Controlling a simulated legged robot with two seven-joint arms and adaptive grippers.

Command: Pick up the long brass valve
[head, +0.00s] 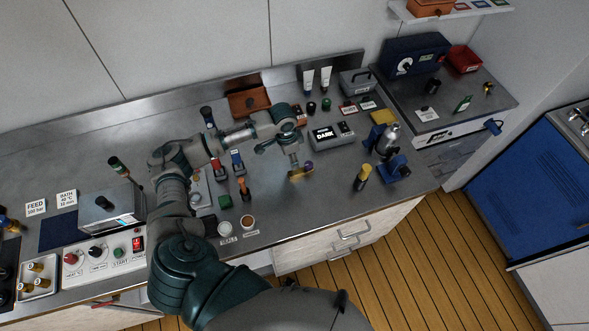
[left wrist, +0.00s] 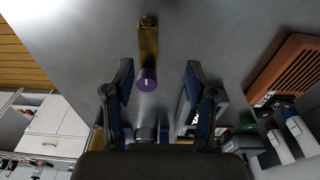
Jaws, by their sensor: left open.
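A long brass valve (head: 299,175) with a purple end lies on the grey metal worktop (head: 290,215), just below my left gripper (head: 295,163) in the head view. In the left wrist view, the brass body (left wrist: 148,42) points up the picture, and its purple end (left wrist: 147,80) sits between the two fingertips. My left gripper (left wrist: 158,82) is open, with a gap on both sides of the valve; no contact shows. In the head view the fingers partly cover the valve. My right gripper is in neither view.
A black-and-white DARK box (head: 332,135) and a yellow-topped cylinder (head: 362,177) stand right of the valve. Red and blue items (head: 237,162) lie left of it. Two small cups (head: 248,221) stand near the front edge. Worktop around the valve is mostly clear.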

